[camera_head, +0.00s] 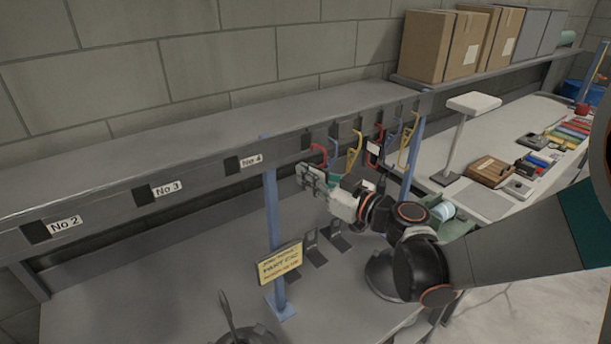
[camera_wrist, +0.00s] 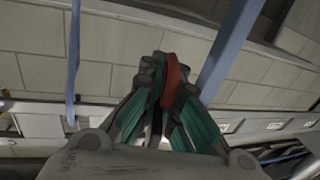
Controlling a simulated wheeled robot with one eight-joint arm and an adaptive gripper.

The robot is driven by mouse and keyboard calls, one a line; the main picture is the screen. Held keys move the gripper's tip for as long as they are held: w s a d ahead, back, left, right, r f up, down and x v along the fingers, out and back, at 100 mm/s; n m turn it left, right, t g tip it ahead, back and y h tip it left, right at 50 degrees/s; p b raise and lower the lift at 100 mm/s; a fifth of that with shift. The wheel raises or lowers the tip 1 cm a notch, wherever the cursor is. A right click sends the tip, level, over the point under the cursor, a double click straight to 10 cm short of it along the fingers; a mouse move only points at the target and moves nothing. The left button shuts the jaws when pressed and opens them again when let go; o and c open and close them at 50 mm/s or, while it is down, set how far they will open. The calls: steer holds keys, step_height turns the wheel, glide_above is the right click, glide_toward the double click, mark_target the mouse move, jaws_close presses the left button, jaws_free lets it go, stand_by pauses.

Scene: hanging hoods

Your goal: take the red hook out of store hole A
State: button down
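The red hook (camera_head: 319,153) is at the left end of a group of hooks at the front of the shelf rail, just below a dark hole (camera_head: 307,140). I cannot tell whether its end is inside that hole. My gripper (camera_head: 312,178) is directly below and against it. In the wrist view, the red hook (camera_wrist: 172,78) shows as a red strip between the fingertips of my gripper (camera_wrist: 168,92), which are closed together on it. The fingers hide its lower part. The letter of the hole cannot be read.
Yellow hooks (camera_head: 355,150) and another red piece with a white tag (camera_head: 374,148) hang close on the right. Blue posts (camera_head: 272,215) stand on either side. A yellow sign (camera_head: 280,263) and dark stands (camera_head: 313,248) are below. Boxes (camera_head: 425,45) stand on the back shelf.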

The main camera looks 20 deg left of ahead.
steer(key=s+a+v, duration=0.1)
steer(key=s+v, duration=0.1)
steer(key=v, duration=0.7)
steer(key=shift+s+d+r+b, duration=0.2)
steer(key=shift+d+b, duration=0.1)
steer(key=shift+b, duration=0.15)
stand_by(0.3)
